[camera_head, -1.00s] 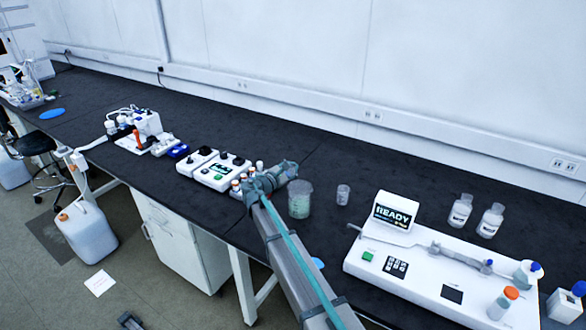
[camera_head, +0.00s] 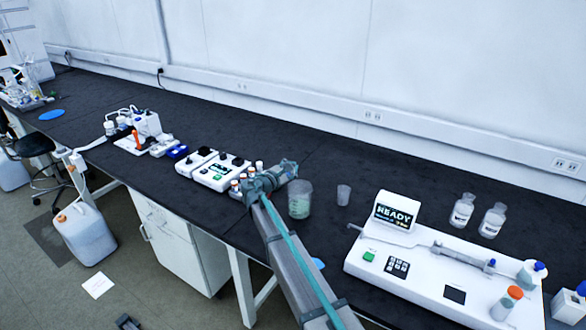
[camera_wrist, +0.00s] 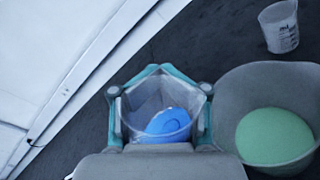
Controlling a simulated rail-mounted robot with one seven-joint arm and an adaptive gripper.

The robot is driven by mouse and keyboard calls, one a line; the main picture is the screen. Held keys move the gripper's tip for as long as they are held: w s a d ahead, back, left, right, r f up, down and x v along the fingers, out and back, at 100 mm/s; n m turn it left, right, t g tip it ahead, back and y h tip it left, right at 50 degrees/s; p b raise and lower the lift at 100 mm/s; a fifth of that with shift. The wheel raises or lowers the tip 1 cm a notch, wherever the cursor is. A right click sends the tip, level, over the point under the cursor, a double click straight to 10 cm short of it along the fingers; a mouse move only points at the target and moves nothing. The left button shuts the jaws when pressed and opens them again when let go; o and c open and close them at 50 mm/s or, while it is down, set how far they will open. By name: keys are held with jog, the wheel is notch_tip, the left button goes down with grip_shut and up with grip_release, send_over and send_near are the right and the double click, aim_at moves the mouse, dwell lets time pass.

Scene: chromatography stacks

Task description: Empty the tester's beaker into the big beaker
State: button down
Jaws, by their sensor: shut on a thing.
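My gripper (camera_wrist: 160,110) is shut on a small clear beaker (camera_wrist: 143,98), with a teal finger on each side of it. A blue oval shows in the held beaker; I cannot tell whether it is liquid or something seen through the beaker. The big beaker (camera_wrist: 237,88), with pale green liquid inside, stands just right of the held beaker in the wrist view. In the head view, the big beaker (camera_head: 300,203) stands on the bench just right of my gripper (camera_head: 284,174). The held beaker is not clear in the head view.
Another small beaker (camera_head: 343,195) stands right of the big beaker. A white device with a READY screen (camera_head: 394,216) fills the right of the bench, with two bottles (camera_head: 462,209) behind it. White devices (camera_head: 221,172) and small vials stand left of my gripper.

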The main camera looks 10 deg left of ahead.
jog(key=shift+d+r+m+b, duration=0.1)
jog(key=shift+r+m+b, duration=0.05)
jog(key=shift+m+b, duration=1.85)
dwell(0.6)
jog(key=shift+s+b, duration=0.1)
jog(key=shift+b, duration=0.85)
jog(key=shift+y+b, duration=0.3)
jog(key=shift+d+m+b, duration=0.1)
jog(key=shift+m+b, duration=0.4)
jog(key=shift+b, duration=0.35)
jog(key=shift+d+f+m+b, duration=0.1)
jog(key=shift+f+m+b, duration=0.1)
jog(key=shift+m+b, duration=0.55)
jog(key=shift+s+r+b, duration=0.1)
jog(key=shift+b, duration=0.3)
jog(key=shift+s+d+f+m+y+b, duration=0.1)
jog(key=shift+d+m+y+b, duration=0.15)
jog(key=shift+m+b, duration=0.8)
jog(key=shift+s+d+f+m+y+b, duration=0.1)
jog(key=shift+m+y+b, duration=0.2)
jog(key=shift+b, duration=1.4)
